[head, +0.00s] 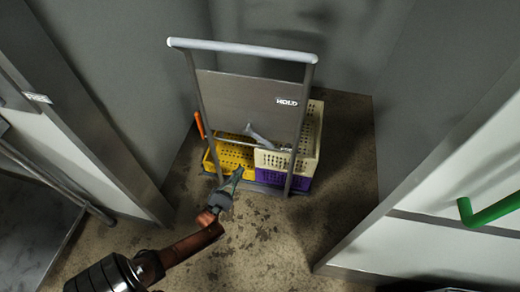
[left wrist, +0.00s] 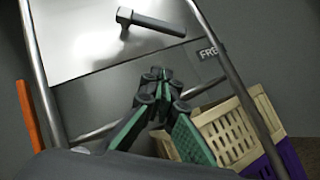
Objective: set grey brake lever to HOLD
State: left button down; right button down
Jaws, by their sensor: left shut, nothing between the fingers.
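The grey brake lever (head: 262,138) is a short bar with a thicker end, low on the cart's metal panel (head: 240,98). It lies slanted in the head view and also shows in the left wrist view (left wrist: 155,22). A HOLD label (head: 287,102) is on the panel above and right of it. A FREE label (left wrist: 208,51) shows below and right of it in the left wrist view. My left gripper (head: 238,173) is shut and empty, below and left of the lever, apart from it in the head view. Its fingertips (left wrist: 157,74) appear below the lever in the left wrist view. My right gripper is not seen.
The cart has a tubular frame with a pale push bar (head: 240,49). Behind the panel stand a yellow crate (head: 232,157) and a cream crate (head: 311,130) over a purple one (head: 299,183). An orange handle (head: 199,125) rises at left. Walls flank the cart; the floor before it is clear.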

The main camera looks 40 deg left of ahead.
aim_at(259, 139)
pick_arm(q)
jog(key=shift+w, duration=0.1)
